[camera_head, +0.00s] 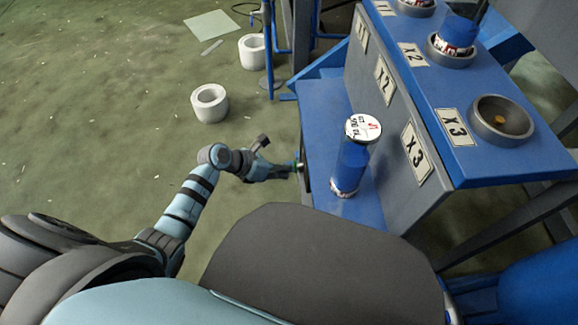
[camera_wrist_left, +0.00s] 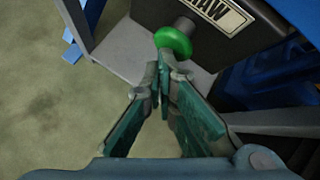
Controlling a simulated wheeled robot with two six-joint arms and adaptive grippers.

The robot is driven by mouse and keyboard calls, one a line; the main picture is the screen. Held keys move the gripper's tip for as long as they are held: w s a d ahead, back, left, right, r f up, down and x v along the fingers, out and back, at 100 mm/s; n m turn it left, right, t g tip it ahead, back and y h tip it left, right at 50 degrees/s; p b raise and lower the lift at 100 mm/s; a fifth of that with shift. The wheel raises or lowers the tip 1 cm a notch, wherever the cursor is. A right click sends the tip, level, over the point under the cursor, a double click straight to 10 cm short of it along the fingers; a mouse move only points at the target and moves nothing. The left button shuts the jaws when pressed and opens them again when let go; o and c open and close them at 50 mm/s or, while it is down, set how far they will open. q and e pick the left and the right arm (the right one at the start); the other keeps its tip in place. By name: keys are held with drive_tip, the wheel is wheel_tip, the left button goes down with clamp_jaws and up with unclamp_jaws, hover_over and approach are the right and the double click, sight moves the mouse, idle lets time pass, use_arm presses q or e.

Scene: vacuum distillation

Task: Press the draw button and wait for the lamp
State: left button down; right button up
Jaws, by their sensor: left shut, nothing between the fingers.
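The draw button is a round green knob (camera_wrist_left: 174,42) on a dark box with a white label (camera_wrist_left: 216,14) whose visible letters read "AW". My left gripper (camera_wrist_left: 165,62) is shut and empty, with its fingertips at the lower edge of the green knob; I cannot tell whether they press it in. In the head view my left gripper (camera_head: 297,165) reaches the left edge of the blue bench, and the button is mostly hidden there. No lit lamp can be made out in either view. My right gripper is not in view.
A blue bottle with a white cap (camera_head: 351,160) stands on the lower blue shelf (camera_head: 318,110), close to my left gripper. The upper shelf has round holders, one with a blue bottle (camera_head: 457,38) and one open holder (camera_head: 502,119). White rings (camera_head: 209,103) lie on the floor.

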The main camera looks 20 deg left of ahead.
use_arm(q)
drive_tip(key=shift+r, duration=0.1)
drive_tip(key=shift+a, duration=0.2)
drive_tip(key=s+a, duration=0.2)
drive_tip(key=a, duration=0.3)
drive_tip(key=shift+s+a, duration=0.25)
drive_tip(key=shift+s, duration=0.15)
idle(0.5)
